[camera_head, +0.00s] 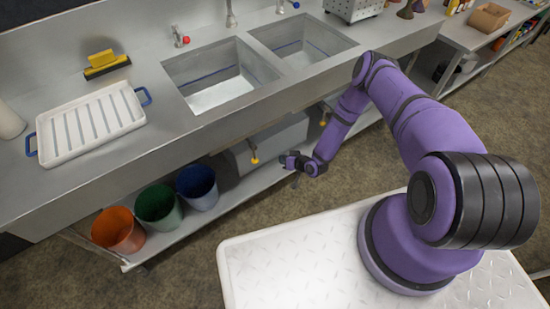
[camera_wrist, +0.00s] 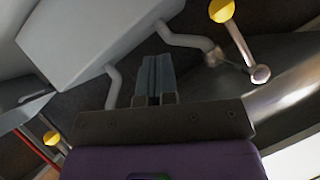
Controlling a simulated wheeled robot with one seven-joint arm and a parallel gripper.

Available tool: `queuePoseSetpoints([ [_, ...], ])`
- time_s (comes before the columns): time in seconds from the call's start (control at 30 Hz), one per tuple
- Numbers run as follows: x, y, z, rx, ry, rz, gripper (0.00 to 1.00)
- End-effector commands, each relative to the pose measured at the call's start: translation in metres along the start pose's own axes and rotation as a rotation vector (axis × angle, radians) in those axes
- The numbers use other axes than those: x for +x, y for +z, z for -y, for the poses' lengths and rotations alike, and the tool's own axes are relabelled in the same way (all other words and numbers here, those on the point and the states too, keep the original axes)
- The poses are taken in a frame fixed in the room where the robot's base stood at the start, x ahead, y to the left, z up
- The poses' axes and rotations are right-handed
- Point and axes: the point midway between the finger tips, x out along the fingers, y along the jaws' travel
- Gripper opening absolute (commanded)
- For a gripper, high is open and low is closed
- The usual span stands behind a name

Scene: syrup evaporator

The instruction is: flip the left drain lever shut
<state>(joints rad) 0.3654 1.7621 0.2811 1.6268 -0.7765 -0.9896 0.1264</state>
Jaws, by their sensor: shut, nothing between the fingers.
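The left drain lever (camera_head: 254,158) hangs below the left sink basin, its yellow knob pointing down. The right drain lever (camera_head: 322,122) has a similar yellow knob under the right basin. My gripper (camera_head: 284,160) is just right of the left lever, below the counter front, apart from it in this view. In the wrist view my gripper (camera_wrist: 156,98) is shut and empty. A large yellow-knobbed lever (camera_wrist: 236,38) with a metal pivot is at the upper right there, and a smaller yellow knob (camera_wrist: 51,138) is at the lower left. I cannot tell for sure which is which there.
Grey drain pipes (camera_wrist: 183,40) and a grey tank (camera_wrist: 92,38) lie close around my fingers. On the lower shelf stand orange (camera_head: 118,230), green (camera_head: 159,207) and blue (camera_head: 197,187) buckets. A white drying tray (camera_head: 60,158) is on the counter (camera_head: 165,135).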

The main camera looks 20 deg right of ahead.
Motion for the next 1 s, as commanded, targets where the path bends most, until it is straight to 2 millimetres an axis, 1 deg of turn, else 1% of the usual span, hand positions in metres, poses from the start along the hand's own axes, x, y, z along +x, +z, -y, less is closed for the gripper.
queuePoseSetpoints([
  [0.03,-0.008,0.001,-0.004,0.001,0.001,0.000,0.00],
  [0.1,-0.018,0.003,-0.009,0.001,0.001,0.000,0.00],
  [0.3,-0.034,0.006,-0.017,0.000,0.000,0.000,0.00],
  [0.47,-0.037,0.007,-0.018,-0.001,-0.001,0.000,0.00],
  [1.0,-0.037,0.007,-0.018,0.000,0.000,0.000,0.00],
])
